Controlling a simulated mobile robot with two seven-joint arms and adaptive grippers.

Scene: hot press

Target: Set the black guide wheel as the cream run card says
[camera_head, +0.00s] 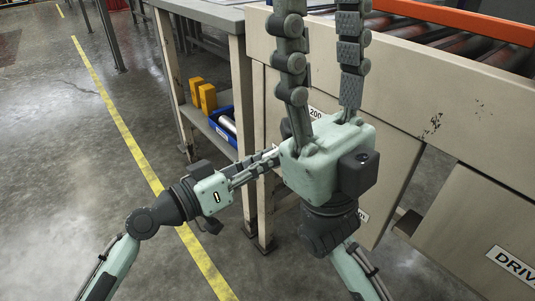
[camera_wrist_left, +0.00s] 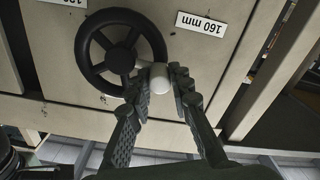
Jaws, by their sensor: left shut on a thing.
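The black guide wheel (camera_wrist_left: 120,61) is mounted on a cream panel in the left wrist view, with a pale knob (camera_wrist_left: 160,78) on its rim at lower right. My left gripper (camera_wrist_left: 162,82) has its fingers on both sides of this knob and is shut on it. In the head view my left gripper (camera_head: 273,156) reaches to the panel from the left; the wheel is hidden there behind my right gripper. My right gripper (camera_head: 321,45) is in the foreground, fingers upward, wide apart and empty. I cannot see the cream run card.
A label reading 160 mm (camera_wrist_left: 201,24) is upside down beside the wheel; another label (camera_wrist_left: 66,2) is cut off at top left. A 200 label (camera_head: 315,112) shows on the panel. A bench shelf holds a blue bin (camera_head: 223,133) and yellow holders (camera_head: 207,97). Rollers are at upper right.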

